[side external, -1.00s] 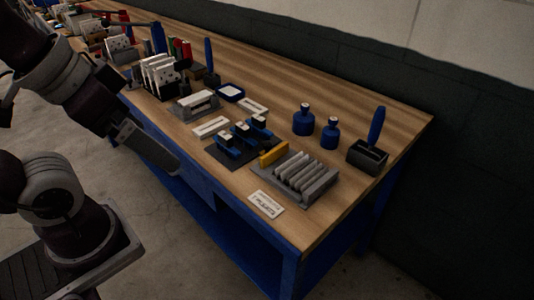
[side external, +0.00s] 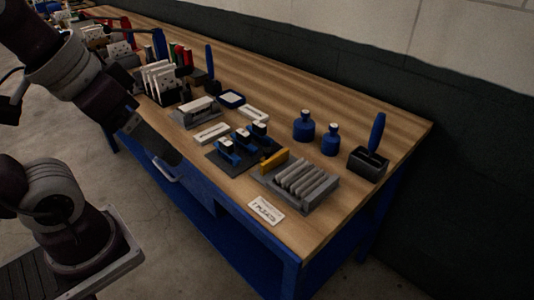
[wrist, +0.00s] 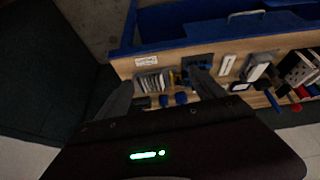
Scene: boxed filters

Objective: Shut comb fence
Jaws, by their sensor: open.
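A grey comb rack (side external: 325,197) holds several thin pale filters upright near the front right of the bench. A yellow bar (side external: 273,161), which looks like the fence, stands at the comb's left end. In the wrist view the comb rack (wrist: 152,82) shows small between my fingers, with the yellow bar (wrist: 173,78) beside it. My gripper (wrist: 162,88) is open and empty, its two fingers wide apart. In the side view my gripper (side external: 166,150) is off the bench's front edge, left of the comb and well apart from it.
Blue clips on a dark mat (side external: 220,159) stand left of the comb. Two blue bottles (side external: 304,127) and a dark holder with a blue handle (side external: 367,163) stand behind it. A white label card (side external: 266,210) lies in front.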

